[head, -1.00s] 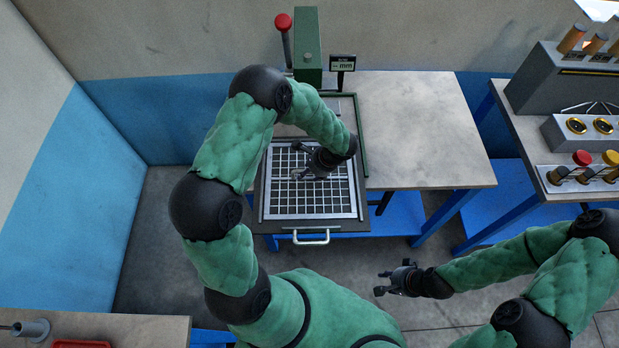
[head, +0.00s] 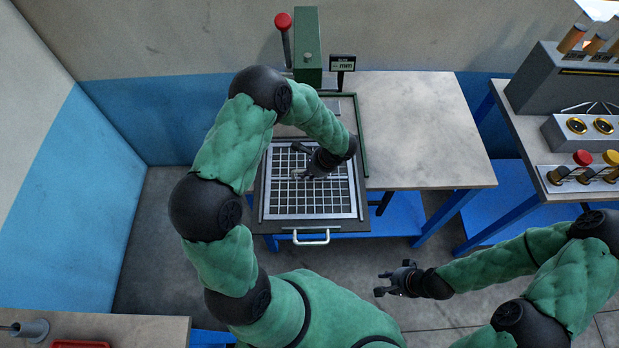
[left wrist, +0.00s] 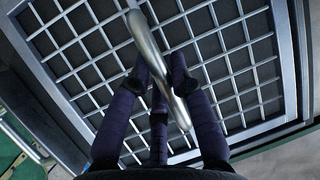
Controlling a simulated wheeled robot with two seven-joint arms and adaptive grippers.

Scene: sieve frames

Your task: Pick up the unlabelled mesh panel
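A square mesh panel (head: 290,200) with a light metal frame and a white grid lies flat on a dark pull-out tray (head: 347,226) at the front of the table. I see no label on it, but my left arm covers part of it. In the left wrist view, a curved metal handle (left wrist: 150,50) stands over the mesh (left wrist: 230,60). My left gripper (head: 303,173) is above the mesh, its fingers closed in on both sides of this handle. My right gripper (head: 382,284) is open and empty over the floor, to the right of the tray.
A green press column (head: 307,45) with a red-knobbed lever and a small display (head: 343,62) stand behind the tray. A tray handle (head: 311,237) juts forward. The tabletop (head: 425,130) to the right is clear. A second bench (head: 545,150) with equipment stands far right.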

